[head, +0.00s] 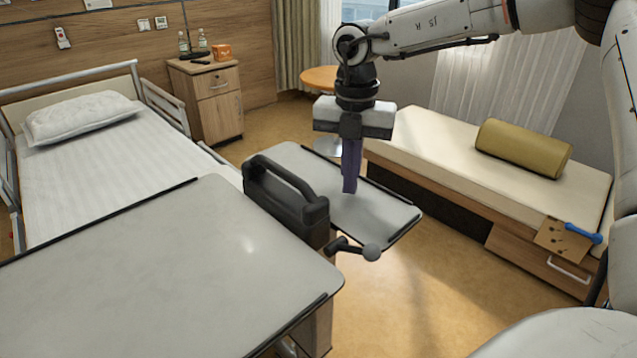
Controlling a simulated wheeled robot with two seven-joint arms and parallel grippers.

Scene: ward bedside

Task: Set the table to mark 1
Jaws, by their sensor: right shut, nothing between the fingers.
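The overbed table has a large grey top (140,270) at the front left and a smaller grey leaf (385,212) beyond it. A dark housing with a loop handle (287,190) stands between the two tops. I cannot read any mark on the table. My right gripper (349,188) points down over the small leaf, its purple fingers shut and empty. It is beyond the ball knob and apart from it. My left gripper is out of view.
A bed (95,170) stands at the left, a bedside cabinet (217,105) behind. A bench (450,150) with a yellow bolster (523,149) is at the right. A wooden plate (560,240) with a blue handle (583,233) is on its near end. Floor (430,300) is clear between.

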